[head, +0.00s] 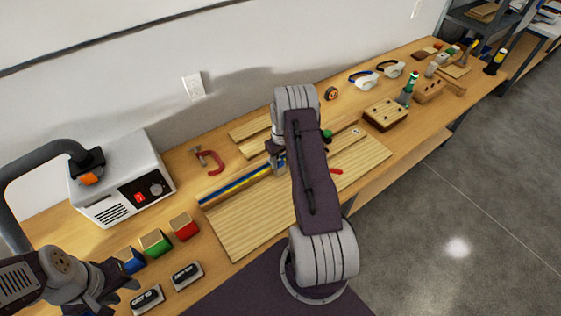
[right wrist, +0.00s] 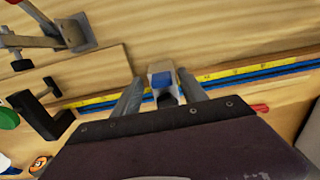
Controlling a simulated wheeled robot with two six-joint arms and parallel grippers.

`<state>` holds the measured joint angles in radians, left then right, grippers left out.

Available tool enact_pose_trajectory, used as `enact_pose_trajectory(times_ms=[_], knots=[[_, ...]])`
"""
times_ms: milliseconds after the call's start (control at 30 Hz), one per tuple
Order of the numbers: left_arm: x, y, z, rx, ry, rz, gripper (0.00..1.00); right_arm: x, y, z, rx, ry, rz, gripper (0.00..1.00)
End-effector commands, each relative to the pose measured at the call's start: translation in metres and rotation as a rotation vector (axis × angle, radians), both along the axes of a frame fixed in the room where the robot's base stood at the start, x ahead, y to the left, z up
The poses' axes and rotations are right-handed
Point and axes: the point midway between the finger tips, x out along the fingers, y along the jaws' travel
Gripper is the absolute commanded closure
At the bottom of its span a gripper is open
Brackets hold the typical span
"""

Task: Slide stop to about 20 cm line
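The stop (right wrist: 162,80), a small white-and-blue block, sits on the rail with the yellow scale and blue strip (right wrist: 232,76). In the head view the rail (head: 236,184) runs along a wooden board (head: 235,226), and the stop is mostly hidden by my right arm. My right gripper (right wrist: 161,92) is over the rail with one finger on each side of the stop. The fingers look apart, with narrow gaps beside the block. The scale numbers are too small to read. My left gripper (head: 118,287) is at the lower left, away from the rail; its finger opening is unclear.
A red clamp (head: 208,160) stands behind the rail. A white machine (head: 122,180) with a hose, coloured blocks (head: 156,242) and two dark-topped pads (head: 187,275) are at left. A wooden block with holes (head: 386,114) and several tools are at right.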

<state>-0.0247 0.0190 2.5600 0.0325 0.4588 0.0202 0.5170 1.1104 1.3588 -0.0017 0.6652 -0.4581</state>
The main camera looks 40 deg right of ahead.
Motion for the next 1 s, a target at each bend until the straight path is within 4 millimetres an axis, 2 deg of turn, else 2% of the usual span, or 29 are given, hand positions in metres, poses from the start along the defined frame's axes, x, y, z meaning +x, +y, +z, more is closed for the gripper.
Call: enact_pose_trajectory(times_ms=[267,367,600,700,800,1000], knots=[[0.000,0.000,-0.001,0.000,0.000,0.000,0.64,-0.001,0.001,0.001,0.003,0.003,0.000,0.51],[0.000,0.000,-0.006,0.000,0.000,0.000,0.64,0.000,0.001,0.014,0.001,0.000,0.000,0.51],[0.000,0.000,-0.017,0.000,0.000,0.000,0.64,-0.001,0.000,0.066,0.000,-0.001,-0.001,0.51],[0.000,0.000,-0.019,0.000,0.000,0.000,0.64,-0.001,0.000,0.081,0.001,0.001,-0.001,0.51],[0.000,0.000,-0.019,0.000,0.000,0.000,0.64,-0.001,0.000,0.088,0.002,0.001,-0.001,0.51],[0.000,0.000,-0.019,0.000,0.000,0.000,0.64,-0.002,0.000,0.090,0.003,0.003,-0.001,0.51]])
